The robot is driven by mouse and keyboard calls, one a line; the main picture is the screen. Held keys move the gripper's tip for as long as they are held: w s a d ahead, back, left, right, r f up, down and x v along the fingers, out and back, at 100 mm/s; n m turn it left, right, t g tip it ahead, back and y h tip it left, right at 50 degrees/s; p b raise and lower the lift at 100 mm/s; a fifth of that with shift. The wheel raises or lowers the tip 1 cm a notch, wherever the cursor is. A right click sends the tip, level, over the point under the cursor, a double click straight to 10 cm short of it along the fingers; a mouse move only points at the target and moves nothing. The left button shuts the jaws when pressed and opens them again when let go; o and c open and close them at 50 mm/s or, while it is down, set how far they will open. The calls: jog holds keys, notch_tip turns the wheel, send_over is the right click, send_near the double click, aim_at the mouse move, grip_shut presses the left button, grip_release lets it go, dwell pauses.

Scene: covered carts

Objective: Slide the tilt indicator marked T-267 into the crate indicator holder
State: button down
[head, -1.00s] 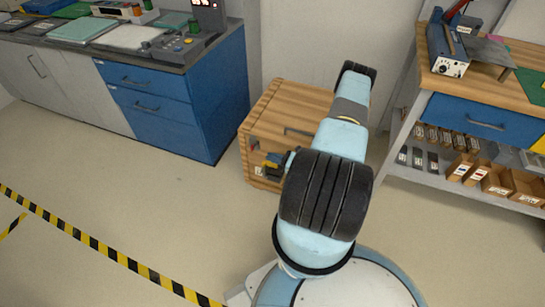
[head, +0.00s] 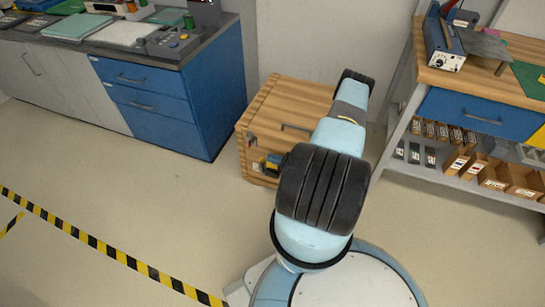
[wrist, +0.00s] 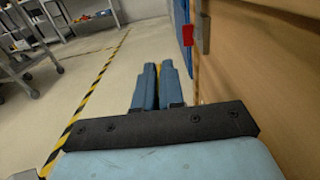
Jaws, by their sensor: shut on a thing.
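The wooden crate (head: 285,100) stands on the floor behind my arm in the head view. Its wooden side (wrist: 245,70) fills the right of the wrist view. A grey bracket (wrist: 203,33) sticks out from that side, with a small red piece (wrist: 187,35) at its left; I cannot tell for sure that it is the indicator holder. My gripper (wrist: 158,68) has its blue fingers close together, beside the crate side. It is shut on the tilt indicator, of which only a thin yellow sliver shows between the fingers. The marking T-267 cannot be read. In the head view my arm partly hides the gripper.
A blue drawer cabinet (head: 165,105) stands left of the crate. A workbench (head: 475,80) with shelved boxes stands to the right. Yellow-black tape (head: 110,252) crosses the clear floor at the left. A grey wheeled cart (wrist: 25,50) shows at the wrist view's left.

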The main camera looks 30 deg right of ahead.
aim_at(273, 166)
jog(key=shift+f, duration=0.65)
jog(key=shift+f, duration=2.1)
dwell(1.5)
jog(key=shift+s+f, duration=0.15)
jog(key=shift+f, duration=0.35)
dwell(0.4)
jog(key=shift+r, duration=0.25)
jog(key=shift+r, duration=1.8)
dwell(0.8)
